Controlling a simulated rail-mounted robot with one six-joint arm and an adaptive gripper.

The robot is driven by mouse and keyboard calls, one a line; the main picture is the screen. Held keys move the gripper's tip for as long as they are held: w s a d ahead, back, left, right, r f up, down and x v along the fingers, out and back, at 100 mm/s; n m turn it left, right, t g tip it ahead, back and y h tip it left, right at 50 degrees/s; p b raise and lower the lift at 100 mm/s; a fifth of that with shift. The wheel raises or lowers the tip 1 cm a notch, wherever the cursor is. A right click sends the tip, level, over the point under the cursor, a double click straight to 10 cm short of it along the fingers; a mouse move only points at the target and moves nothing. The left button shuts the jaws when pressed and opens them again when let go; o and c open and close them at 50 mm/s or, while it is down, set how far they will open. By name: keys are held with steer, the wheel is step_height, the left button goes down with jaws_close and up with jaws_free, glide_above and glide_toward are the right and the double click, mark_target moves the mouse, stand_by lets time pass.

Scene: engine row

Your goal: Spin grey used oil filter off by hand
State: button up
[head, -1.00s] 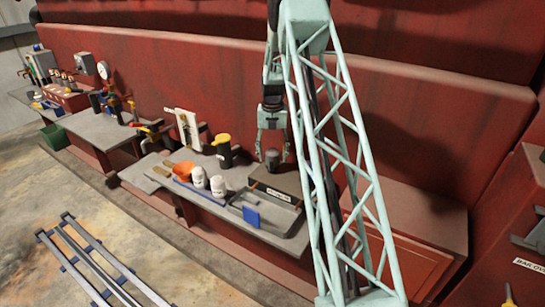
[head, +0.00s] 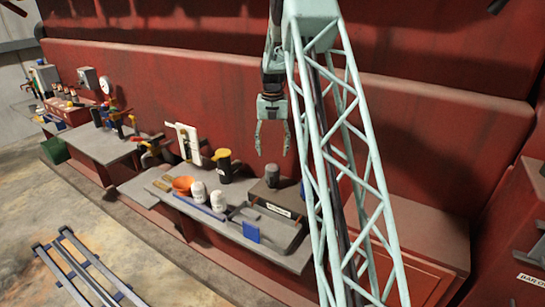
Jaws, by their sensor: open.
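A dark grey cylinder (head: 271,175), which looks like the grey used oil filter, stands upright on a grey block with a white label (head: 277,208) at the right part of the bench. My gripper (head: 273,152) hangs with its fingers pointing down, open and empty. In the picture it is just above the grey cylinder, with a visible gap between the fingertips and the cylinder's top. How far apart they are in depth I cannot tell.
The bench (head: 285,260) also carries a grey tray with a blue item (head: 251,232), two white canisters (head: 218,201), an orange funnel (head: 183,185) and a yellow-topped black cylinder (head: 223,166). A red wall (head: 230,100) rises behind. My lattice column covers the bench's right side.

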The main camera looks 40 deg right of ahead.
steer(key=shift+r, duration=0.4)
stand_by(0.3)
